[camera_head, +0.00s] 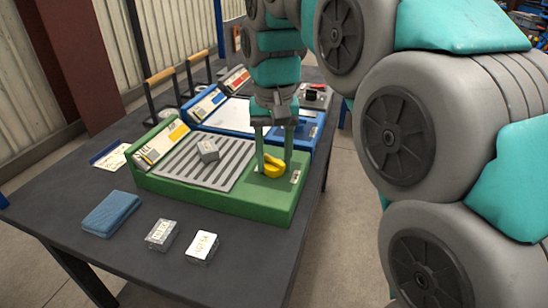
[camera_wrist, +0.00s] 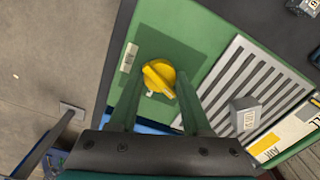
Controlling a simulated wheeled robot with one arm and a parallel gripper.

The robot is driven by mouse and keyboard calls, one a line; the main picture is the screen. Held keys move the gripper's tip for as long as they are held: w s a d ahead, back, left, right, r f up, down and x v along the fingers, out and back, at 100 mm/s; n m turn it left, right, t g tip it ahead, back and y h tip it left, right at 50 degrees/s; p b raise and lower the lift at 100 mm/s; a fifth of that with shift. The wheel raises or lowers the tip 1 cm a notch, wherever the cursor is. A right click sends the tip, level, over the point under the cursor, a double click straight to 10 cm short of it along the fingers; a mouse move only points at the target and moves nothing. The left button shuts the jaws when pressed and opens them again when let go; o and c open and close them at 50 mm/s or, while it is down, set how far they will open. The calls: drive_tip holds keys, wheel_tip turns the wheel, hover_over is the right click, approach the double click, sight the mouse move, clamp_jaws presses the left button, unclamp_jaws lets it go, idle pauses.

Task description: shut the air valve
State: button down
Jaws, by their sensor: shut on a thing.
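The yellow valve knob (camera_head: 272,167) sits on the right end of the green unit (camera_head: 215,195), beside a slatted grate. In the wrist view the knob (camera_wrist: 160,76) shows as a round yellow dial with a raised bar lying diagonally. My gripper (camera_head: 274,162) points down over it, one finger on each side. In the wrist view my gripper's fingers (camera_wrist: 160,88) flank the knob and are shut on it. A small pale label (camera_wrist: 129,57) lies beside the knob. The finger contact is partly hidden.
A grey block (camera_head: 208,150) rests on the grate. A blue unit (camera_head: 235,115) stands behind. A blue cloth (camera_head: 111,213) and two small labelled blocks, (camera_head: 161,234) and (camera_head: 202,247), lie on the dark table in front. Upright wooden-handled bars (camera_head: 160,77) stand at the back left.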

sight(274, 160)
drive_tip(key=n, duration=0.4)
drive_tip(key=shift+n, duration=0.4)
idle(0.4)
drive_tip(key=shift+c, duration=1.8)
unclamp_jaws()
drive_tip(key=shift+r, duration=0.15)
wheel_tip(274, 160, up, 8)
drive_tip(key=shift+f+p, duration=0.2)
drive_tip(key=shift+p, duration=0.45)
drive_tip(key=shift+f, duration=0.1)
